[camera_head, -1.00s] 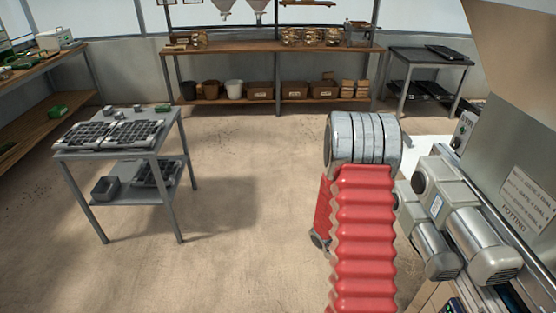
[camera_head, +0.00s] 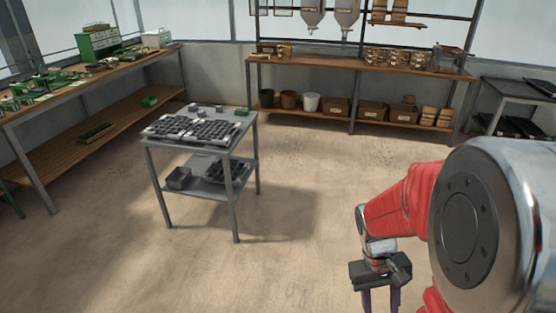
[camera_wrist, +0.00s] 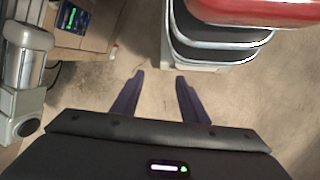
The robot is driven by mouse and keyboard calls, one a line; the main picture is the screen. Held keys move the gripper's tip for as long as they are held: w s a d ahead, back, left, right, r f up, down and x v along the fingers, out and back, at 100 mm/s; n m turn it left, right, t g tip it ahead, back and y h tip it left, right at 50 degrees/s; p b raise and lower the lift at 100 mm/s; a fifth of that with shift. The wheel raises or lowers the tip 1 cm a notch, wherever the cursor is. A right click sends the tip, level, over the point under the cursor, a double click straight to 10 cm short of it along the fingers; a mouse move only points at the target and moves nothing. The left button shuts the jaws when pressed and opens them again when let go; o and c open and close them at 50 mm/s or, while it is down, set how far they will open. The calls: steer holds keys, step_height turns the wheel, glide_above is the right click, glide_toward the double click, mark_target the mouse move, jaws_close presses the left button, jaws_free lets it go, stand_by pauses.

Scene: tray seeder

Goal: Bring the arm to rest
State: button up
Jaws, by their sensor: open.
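My gripper (camera_head: 381,298) hangs at the lower right of the head view, pointing down, on my red and silver arm. Its fingertips are cut off by the bottom edge there. In the wrist view my gripper (camera_wrist: 158,76) shows two dark purple fingers spread apart with bare floor between them. It is open and holds nothing. My arm is folded close in front of the head camera, and its large silver joint hides part of the right side.
A grey metal table (camera_head: 240,143) with black seed trays (camera_head: 195,129) stands left of my arm. A wooden bench (camera_head: 90,78) runs along the left, and wooden shelves (camera_head: 355,67) with pots and boxes stand at the back. The floor (camera_head: 310,215) between them is clear.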

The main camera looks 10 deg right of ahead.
steer(key=a+r+n+t+y, duration=0.1)
steer(key=a+r+t, duration=0.7)
steer(key=a+r, duration=0.7)
step_height(320, 180, up, 4)
steer(key=shift+r+t+y, duration=0.2)
steer(key=shift+t+y, duration=0.1)
steer(key=shift+t, duration=0.1)
steer(key=shift+a, duration=0.1)
steer(key=shift+c, duration=1.1)
